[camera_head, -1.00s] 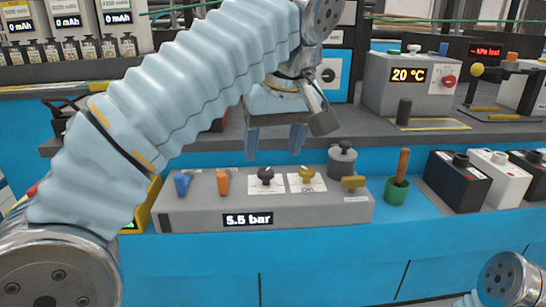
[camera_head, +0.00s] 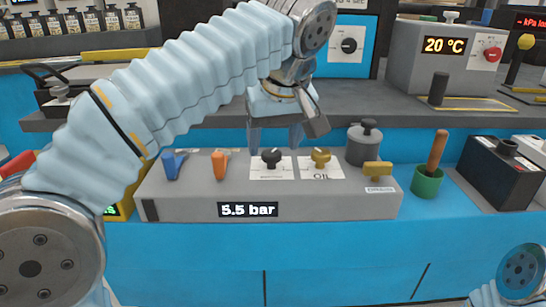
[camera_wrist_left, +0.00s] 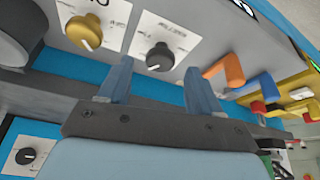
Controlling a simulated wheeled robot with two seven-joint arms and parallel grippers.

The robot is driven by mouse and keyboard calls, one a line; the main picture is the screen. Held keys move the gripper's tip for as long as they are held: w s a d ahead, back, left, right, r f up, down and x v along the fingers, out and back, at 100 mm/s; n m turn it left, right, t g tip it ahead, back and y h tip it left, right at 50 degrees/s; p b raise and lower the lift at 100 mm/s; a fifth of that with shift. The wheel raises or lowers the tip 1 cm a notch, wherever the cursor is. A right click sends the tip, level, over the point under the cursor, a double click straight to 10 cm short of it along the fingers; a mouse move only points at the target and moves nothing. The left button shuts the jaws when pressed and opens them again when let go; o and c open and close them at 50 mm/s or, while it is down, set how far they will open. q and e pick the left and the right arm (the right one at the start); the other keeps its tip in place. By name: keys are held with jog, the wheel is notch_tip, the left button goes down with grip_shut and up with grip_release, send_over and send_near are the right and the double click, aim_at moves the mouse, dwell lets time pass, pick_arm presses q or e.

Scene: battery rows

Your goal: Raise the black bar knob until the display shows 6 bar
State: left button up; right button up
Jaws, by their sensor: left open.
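The black bar knob (camera_head: 271,158) stands on a white label on the sloped grey control box (camera_head: 185,206). The box's display (camera_head: 248,210) reads 5.5 bar. My left gripper (camera_head: 275,132) is open and empty, just behind and above the black knob in the head view. In the left wrist view its two blue fingers (camera_wrist_left: 158,82) point toward the black knob (camera_wrist_left: 160,57), apart from it. A brass knob (camera_head: 320,159) on an OIL label sits right of the black one; it also shows in the left wrist view (camera_wrist_left: 85,30). Of my right arm only a link shows; its gripper is out of view.
A blue lever (camera_head: 173,165) and an orange lever (camera_head: 219,166) stand left of the knob. A grey lidded pot (camera_head: 364,145), a brass handle (camera_head: 378,169) and a green cup (camera_head: 427,183) are on the right. The blue front below is clear.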

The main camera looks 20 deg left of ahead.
pick_arm(q)
jog(key=shift+x, duration=1.2)
jog(key=c, duration=1)
jog(key=shift+a, duration=0.1)
jog(key=shift+c, duration=0.2)
